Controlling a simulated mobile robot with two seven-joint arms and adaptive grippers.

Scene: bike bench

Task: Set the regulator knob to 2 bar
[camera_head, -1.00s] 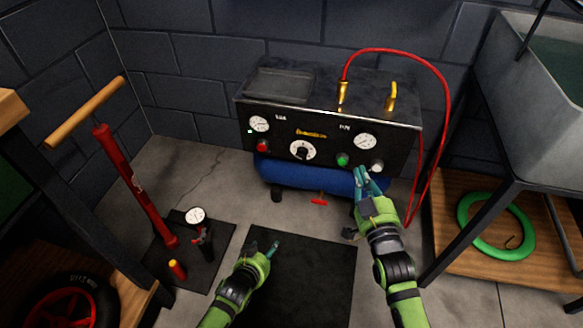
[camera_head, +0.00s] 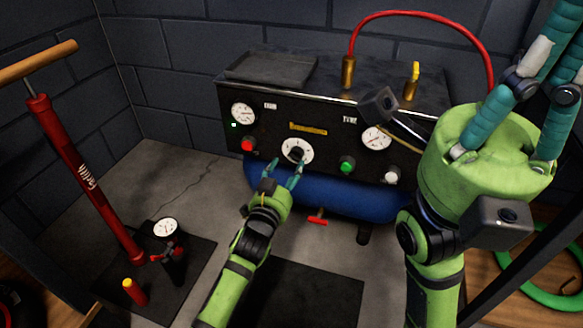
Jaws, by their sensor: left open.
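The regulator knob (camera_head: 296,153) is a black knob on a round white dial, low in the middle of the compressor's black panel (camera_head: 320,115). Its scale marks are too small to read. My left gripper (camera_head: 285,170) is open just below and in front of the knob, its teal fingers spread and pointing up at it. One finger reaches the dial's lower edge; I cannot tell whether it touches. My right gripper (camera_head: 535,75) is raised large and close at the right, and its fingertips run out of the top of the picture.
Gauges sit left (camera_head: 243,113) and right (camera_head: 376,139) on the panel. A red button (camera_head: 247,145), a green button (camera_head: 348,165) and a white knob (camera_head: 392,176) flank the dial. A red hose (camera_head: 425,14) arches above. A red floor pump (camera_head: 80,175) stands at left.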

